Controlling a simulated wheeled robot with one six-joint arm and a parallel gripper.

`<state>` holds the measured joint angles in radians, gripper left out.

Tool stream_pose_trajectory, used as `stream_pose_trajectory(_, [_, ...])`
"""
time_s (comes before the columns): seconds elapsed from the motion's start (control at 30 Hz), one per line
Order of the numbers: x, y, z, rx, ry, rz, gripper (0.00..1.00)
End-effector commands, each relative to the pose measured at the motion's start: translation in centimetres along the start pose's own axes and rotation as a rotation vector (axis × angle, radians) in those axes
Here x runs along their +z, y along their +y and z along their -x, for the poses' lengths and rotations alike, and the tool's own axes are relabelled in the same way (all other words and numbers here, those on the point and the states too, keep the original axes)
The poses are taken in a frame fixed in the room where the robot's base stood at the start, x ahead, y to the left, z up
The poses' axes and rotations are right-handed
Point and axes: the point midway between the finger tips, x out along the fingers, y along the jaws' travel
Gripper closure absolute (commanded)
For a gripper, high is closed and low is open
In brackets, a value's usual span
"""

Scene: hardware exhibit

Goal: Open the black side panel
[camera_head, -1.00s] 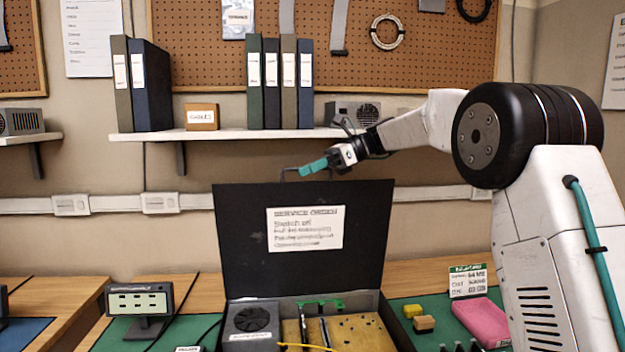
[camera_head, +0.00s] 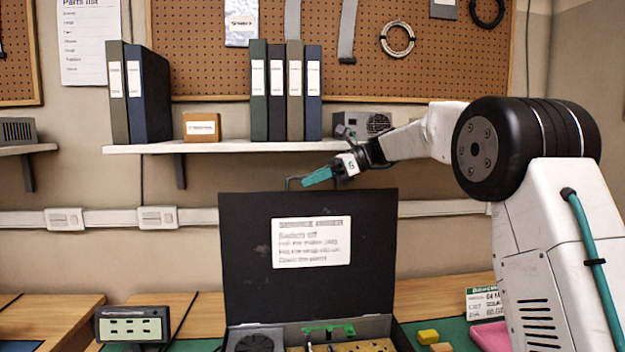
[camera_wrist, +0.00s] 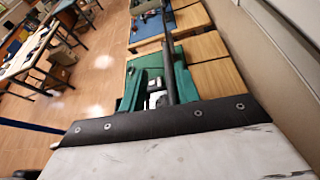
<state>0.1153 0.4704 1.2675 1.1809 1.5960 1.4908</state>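The black side panel (camera_head: 255,260) stands nearly upright above the open case (camera_head: 375,325), with a white service label (camera_head: 311,243) on its face. A thin dark handle (camera_head: 289,182) sits on its top edge. My gripper (camera_head: 305,181) has teal fingers, comes from the right and points left and slightly down at the handle, just above the top edge. The fingers overlap the handle's right part, so I cannot tell whether they grip it. In the wrist view, teal fingers (camera_wrist: 166,80) are hard to separate from the teal mat, with a dark bar running away ahead.
The case holds a fan (camera_head: 254,343) and a green part (camera_head: 328,331). A shelf (camera_head: 225,146) with binders is behind.

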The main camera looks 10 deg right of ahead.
Motion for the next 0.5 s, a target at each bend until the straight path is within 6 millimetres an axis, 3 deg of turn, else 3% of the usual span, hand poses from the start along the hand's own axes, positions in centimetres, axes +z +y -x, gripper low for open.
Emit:
stream_pose_trajectory(0.3, [-0.1, -0.1, 0.7, -0.006, 0.0, -0.001, 0.69])
stream_pose_trajectory(0.5, [-0.1, -0.1, 3.4, -0.006, 0.0, 0.0, 0.69])
